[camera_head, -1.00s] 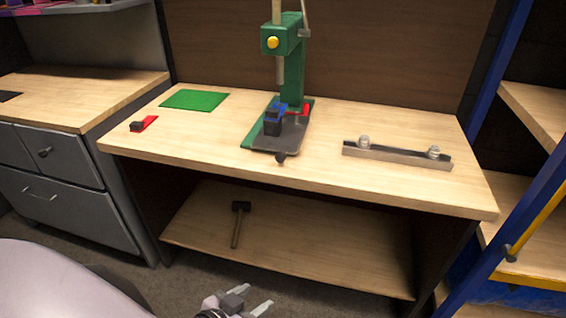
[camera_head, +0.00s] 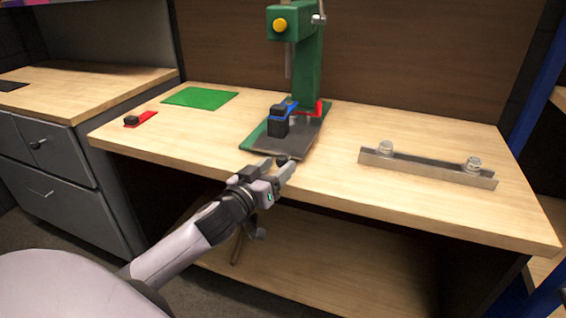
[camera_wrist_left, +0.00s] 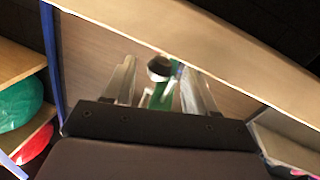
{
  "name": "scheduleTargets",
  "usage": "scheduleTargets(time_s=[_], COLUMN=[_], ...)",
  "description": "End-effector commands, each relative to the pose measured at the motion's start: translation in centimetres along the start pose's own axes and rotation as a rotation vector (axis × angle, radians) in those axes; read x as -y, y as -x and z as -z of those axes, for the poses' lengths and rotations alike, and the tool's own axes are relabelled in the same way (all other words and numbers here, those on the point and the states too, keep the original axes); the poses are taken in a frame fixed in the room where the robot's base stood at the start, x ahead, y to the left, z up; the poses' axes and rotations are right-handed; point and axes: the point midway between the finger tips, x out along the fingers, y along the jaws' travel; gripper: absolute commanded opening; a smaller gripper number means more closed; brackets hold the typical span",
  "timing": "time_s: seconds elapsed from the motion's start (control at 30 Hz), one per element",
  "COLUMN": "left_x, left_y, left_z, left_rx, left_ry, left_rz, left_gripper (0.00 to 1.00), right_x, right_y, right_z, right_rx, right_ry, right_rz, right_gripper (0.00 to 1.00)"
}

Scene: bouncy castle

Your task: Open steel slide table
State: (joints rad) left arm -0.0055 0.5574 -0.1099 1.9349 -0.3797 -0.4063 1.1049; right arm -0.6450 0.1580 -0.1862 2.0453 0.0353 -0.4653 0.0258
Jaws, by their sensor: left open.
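The green press (camera_head: 306,60) stands at the back of the workbench. Its steel slide table (camera_head: 299,142) is a dark grey plate on the green base, with a blue and black vise (camera_head: 281,117) on it. A dark round knob (camera_head: 282,160) sits at the plate's front edge; it also shows in the left wrist view (camera_wrist_left: 159,67). My left gripper (camera_head: 277,166) is open at the bench's front edge, its fingertips near the knob. In the left wrist view the knob appears between the open fingers (camera_wrist_left: 162,82); contact cannot be told. My right gripper is out of view.
The wooden benchtop (camera_head: 215,140) has free room left of the press. A green mat (camera_head: 200,97) and a red item (camera_head: 141,119) lie there. A steel bar with two round knobs (camera_head: 428,168) lies at right. Grey drawers (camera_head: 60,190) stand at left.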

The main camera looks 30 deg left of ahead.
Motion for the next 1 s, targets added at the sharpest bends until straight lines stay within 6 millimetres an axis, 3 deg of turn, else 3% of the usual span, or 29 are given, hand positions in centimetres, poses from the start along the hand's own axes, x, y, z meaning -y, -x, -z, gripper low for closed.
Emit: scheduleTargets(time_s=[0.3, 0.67, 0.87, 1.0], left_x=[0.0, 0.0, 0.0, 0.0], left_y=[-2.8, -3.1, -3.1, -3.1], left_z=[0.0, -0.1, -0.1, -0.1], left_rx=[0.0, 0.001, 0.001, 0.001], left_ry=[-0.001, -0.001, -0.001, -0.001], left_rz=[-0.001, -0.001, 0.0, 0.0], left_gripper=[0.57, 0.57, 0.0, 0.0], right_x=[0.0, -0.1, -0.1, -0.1], right_y=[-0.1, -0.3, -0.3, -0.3], right_z=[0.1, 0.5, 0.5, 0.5], right_rx=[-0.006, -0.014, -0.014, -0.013], right_ry=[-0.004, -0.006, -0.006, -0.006], right_rz=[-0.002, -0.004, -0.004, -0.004], right_gripper=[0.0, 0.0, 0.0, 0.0])
